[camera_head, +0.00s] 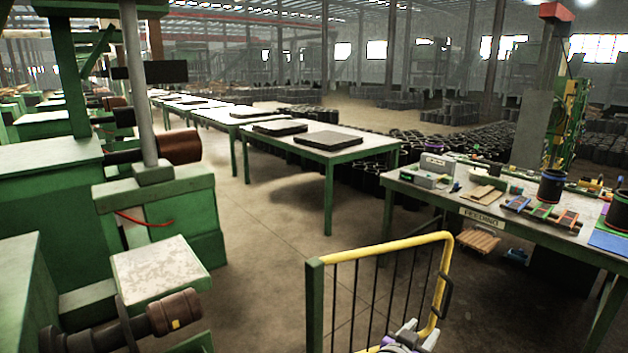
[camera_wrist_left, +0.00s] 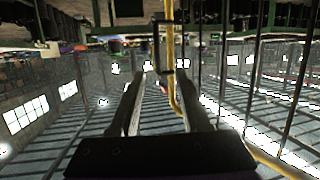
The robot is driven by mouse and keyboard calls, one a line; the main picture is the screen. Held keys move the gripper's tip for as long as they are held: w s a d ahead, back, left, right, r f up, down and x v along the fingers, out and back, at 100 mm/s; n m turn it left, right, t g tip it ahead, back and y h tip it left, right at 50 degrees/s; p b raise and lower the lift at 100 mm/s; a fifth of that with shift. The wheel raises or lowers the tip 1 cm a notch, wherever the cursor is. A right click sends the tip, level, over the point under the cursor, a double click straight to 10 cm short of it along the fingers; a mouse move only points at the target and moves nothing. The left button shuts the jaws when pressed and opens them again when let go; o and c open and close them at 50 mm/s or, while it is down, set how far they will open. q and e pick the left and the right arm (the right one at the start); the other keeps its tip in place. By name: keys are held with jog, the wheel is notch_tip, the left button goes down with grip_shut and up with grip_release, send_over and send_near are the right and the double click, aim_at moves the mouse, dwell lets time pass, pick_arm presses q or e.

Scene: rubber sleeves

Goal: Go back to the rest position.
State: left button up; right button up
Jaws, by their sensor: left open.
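My left gripper (camera_head: 424,333) shows at the bottom of the head view, low beside the yellow gate (camera_head: 375,247). In the left wrist view, which is upside down, its two fingers (camera_wrist_left: 165,77) are apart with nothing clamped between them. The gate's black handle (camera_head: 445,295) is on the right-hand yellow post. In the wrist view the handle (camera_wrist_left: 158,45) and yellow post appear just beyond the fingertips; I cannot tell whether they touch. My right gripper is in neither view.
A workbench (camera_head: 482,216) with a grey box, coloured racks and black sleeves stands right of the gate. Green machines (camera_head: 160,205) line the left. Green tables (camera_head: 320,158) with dark slabs stand beyond. The concrete floor (camera_head: 270,230) between machines and tables is clear.

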pick_arm(q)
jog(key=s+a+f+n+g+y+p, duration=0.1)
jog(key=s+a+n+y, duration=0.3)
jog(key=a, duration=0.8)
jog(key=s+a+f+m+g+y+p, duration=0.15)
jog(key=s+a, duration=0.35)
jog(key=a, duration=0.8)
jog(key=s+a+f+n+g+y+p, duration=0.1)
jog(key=s+a+f+n+y, duration=0.1)
jog(key=s+a, duration=0.5)
jog(key=s+a+f+n+g+y+p, duration=0.1)
jog(key=s+a+f+n+g+y, duration=0.1)
jog(key=s+a+f, duration=0.3)
jog(key=s+a+n, duration=0.1)
jog(key=s+a, duration=0.2)
jog(key=s, duration=0.1)
jog(key=shift+s+a, duration=0.3)
jog(key=shift+s, duration=0.05)
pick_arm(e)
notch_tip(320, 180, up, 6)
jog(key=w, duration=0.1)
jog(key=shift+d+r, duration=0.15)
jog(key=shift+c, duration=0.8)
pick_arm(q)
jog(key=shift+a, duration=0.1)
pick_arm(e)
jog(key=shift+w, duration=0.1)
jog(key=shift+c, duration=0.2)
